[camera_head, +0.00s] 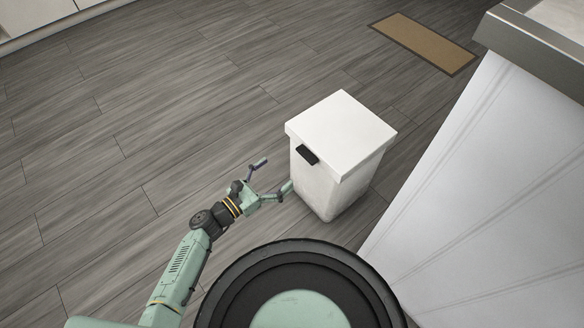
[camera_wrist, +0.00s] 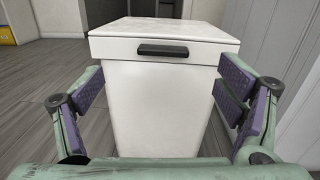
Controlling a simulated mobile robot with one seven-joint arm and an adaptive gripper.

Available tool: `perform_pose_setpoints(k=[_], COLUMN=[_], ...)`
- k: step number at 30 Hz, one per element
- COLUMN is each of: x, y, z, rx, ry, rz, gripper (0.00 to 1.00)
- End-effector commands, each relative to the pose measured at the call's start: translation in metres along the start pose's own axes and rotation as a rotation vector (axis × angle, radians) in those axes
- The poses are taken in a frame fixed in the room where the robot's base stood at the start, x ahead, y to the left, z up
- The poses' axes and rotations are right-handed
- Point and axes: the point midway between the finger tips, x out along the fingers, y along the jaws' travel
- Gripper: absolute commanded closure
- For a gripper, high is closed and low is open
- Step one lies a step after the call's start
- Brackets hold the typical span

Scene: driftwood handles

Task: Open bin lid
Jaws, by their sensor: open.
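A white bin (camera_head: 325,187) stands upright on the floor, with a flat white lid (camera_head: 342,130) that is shut. A small black handle (camera_head: 307,155) sits on the lid's front edge. In the wrist view the bin (camera_wrist: 160,110) fills the middle, with the lid (camera_wrist: 165,30) and the handle (camera_wrist: 163,50) near the top. My gripper (camera_head: 274,176) is open and empty in front of the bin, lower than the handle. In the wrist view the fingers of my gripper (camera_wrist: 163,93) are spread to either side of the bin's front, apart from the handle.
A white counter or cabinet (camera_head: 490,180) with a grey top stands close to the right of the bin. A brown mat (camera_head: 424,43) lies on the floor behind it. The grey wooden floor (camera_head: 150,110) is clear to the left.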

Motion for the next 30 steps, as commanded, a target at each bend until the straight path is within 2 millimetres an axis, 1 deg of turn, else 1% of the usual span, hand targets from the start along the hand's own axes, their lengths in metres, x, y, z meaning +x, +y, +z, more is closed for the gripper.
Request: perform_pose_setpoints(k=[1,4,6,8,18,21,25,30], x=[-0.004,-0.005,-0.001,0.007,0.07,0.085,0.096,0.101], y=[-0.001,-0.003,-0.004,-0.004,-0.007,-0.007,-0.007,-0.007], z=[-0.01,-0.012,-0.011,-0.01,-0.012,-0.012,-0.014,-0.014], rx=[0.022,0.043,0.045,0.044,0.041,0.042,0.041,0.041], ry=[0.016,0.027,0.028,0.027,0.027,0.026,0.028,0.027], rz=[-0.021,-0.041,-0.043,-0.044,-0.044,-0.041,-0.039,-0.038], gripper=[0.13,0.13,0.13,0.13,0.13,0.13,0.13,0.13])
